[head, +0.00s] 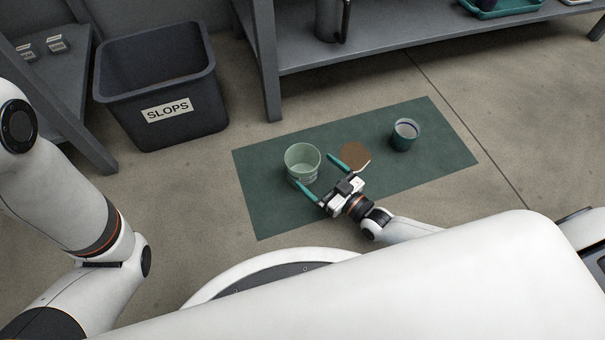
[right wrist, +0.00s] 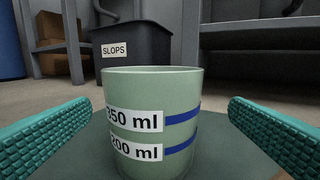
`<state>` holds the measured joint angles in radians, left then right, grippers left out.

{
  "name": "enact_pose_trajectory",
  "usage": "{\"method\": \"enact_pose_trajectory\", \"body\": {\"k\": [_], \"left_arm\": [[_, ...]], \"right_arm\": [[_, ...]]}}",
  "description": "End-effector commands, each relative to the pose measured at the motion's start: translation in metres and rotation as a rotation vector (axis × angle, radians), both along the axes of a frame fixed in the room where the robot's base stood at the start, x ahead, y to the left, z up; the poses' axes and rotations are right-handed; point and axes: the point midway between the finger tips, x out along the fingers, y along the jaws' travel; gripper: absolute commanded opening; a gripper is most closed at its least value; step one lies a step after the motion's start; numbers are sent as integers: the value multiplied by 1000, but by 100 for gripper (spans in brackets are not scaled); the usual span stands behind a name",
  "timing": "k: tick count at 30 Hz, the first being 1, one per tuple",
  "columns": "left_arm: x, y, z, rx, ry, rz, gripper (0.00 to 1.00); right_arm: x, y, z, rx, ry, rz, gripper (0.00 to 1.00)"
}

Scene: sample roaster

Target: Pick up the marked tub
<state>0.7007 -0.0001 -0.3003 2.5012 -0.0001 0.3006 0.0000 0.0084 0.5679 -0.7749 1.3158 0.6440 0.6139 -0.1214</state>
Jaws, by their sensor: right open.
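The marked tub (head: 302,162) is a pale green, open, round container standing upright on a dark green mat (head: 262,212). In the right wrist view the tub (right wrist: 150,90) shows two white labels, one ending in "50 ml" and one ending in "00 ml", each with a blue band. My right gripper (head: 314,170) is open, its teal fingers pointing at the tub. In the right wrist view the fingers lie on either side of the tub, with a gap visible on both sides. My left arm shows at the left, but its gripper is out of view.
A teal cup (head: 404,136) with pale contents stands on the mat's right part. A flat brown patch (head: 354,154) lies between cup and tub. A dark SLOPS bin (head: 190,122) stands at the back left. A grey shelf (head: 400,52) runs behind the mat.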

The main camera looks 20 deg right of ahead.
Motion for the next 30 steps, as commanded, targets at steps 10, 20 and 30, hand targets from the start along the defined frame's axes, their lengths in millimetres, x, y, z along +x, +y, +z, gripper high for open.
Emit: {"method": "enact_pose_trajectory", "body": {"k": [10, 20, 30], "left_arm": [[0, 0, -32, 0, 1, 0, 36], [0, 0, -45, 1, 0, 0, 36], [0, 0, -44, 1, 1, 1, 36]], "right_arm": [[27, 20, -1, 3, -3, 0, 100], [49, 32, 4, 0, 1, 0, 100], [49, 32, 4, 0, 1, 0, 69]]}}
